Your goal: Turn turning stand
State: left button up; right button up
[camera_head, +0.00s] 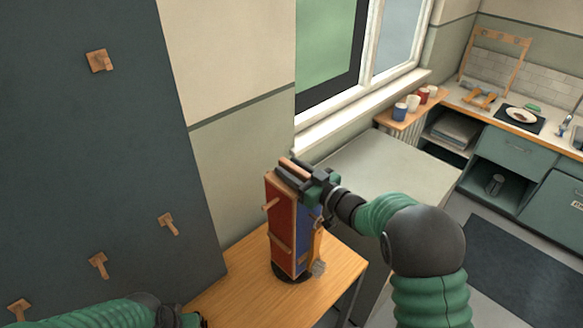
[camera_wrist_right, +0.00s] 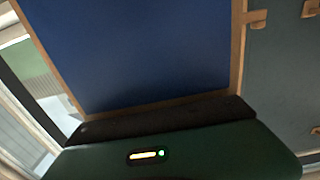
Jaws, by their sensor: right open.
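The turning stand (camera_head: 281,225) stands upright on a dark round base (camera_head: 293,274) on a wooden table. It is a tall wooden-edged block with a red face and a blue face, and small wooden pegs stick out of it. My right gripper (camera_head: 300,172) is at the stand's top, its jaws open; whether they touch the stand cannot be told. In the right wrist view, the stand's blue panel (camera_wrist_right: 150,50) with its wooden edges fills the middle. My left gripper (camera_head: 192,319) is at the bottom edge, mostly cut off, apart from the stand.
The wooden table (camera_head: 235,291) has bare top left of the stand. A dark wall panel (camera_head: 90,140) with several wooden pegs is at left. Behind are a pale counter (camera_head: 385,165), a window and a shelf with mugs (camera_head: 412,103). A kitchen counter (camera_head: 500,110) is at far right.

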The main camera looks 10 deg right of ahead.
grip_shut()
dwell(1.3)
